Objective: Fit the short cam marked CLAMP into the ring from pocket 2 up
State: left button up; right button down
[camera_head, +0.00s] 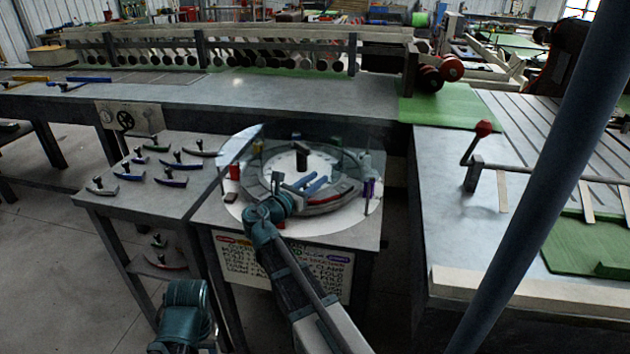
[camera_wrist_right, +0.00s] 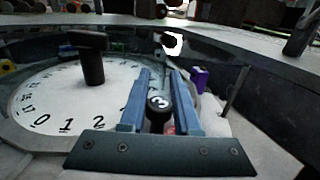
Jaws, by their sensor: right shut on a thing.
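The ring (camera_head: 262,190) is a grey band around a white numbered dial (camera_head: 283,165) with a black T-shaped post (camera_wrist_right: 92,62) at its middle. My right gripper (camera_head: 315,184) is over the front right part of the ring. In the right wrist view its blue fingers (camera_wrist_right: 160,98) are shut on the black knob (camera_wrist_right: 158,103) of a cam, with a pale mark on top. A little red shows below the knob; the cam's body is mostly hidden. A red curved piece (camera_head: 345,194) shows at the ring's right front. I cannot read a CLAMP label on any cam.
Several cams with black knobs lie on the left table (camera_head: 140,205), with a few more on a shelf below. A purple block (camera_wrist_right: 199,78) stands by the dial. A lettered sign (camera_head: 285,268) hangs below the ring's table. A red-knobbed lever (camera_head: 483,128) stands at right.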

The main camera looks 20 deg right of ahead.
jog(key=shift+f, duration=0.15)
jog(key=c, duration=0.5)
grip_release()
jog(key=shift+c, duration=0.2)
jog(key=v, duration=1.4)
notch_tip(320, 180, up, 7)
jog(key=p, duration=0.7)
jog(key=shift+d, duration=0.1)
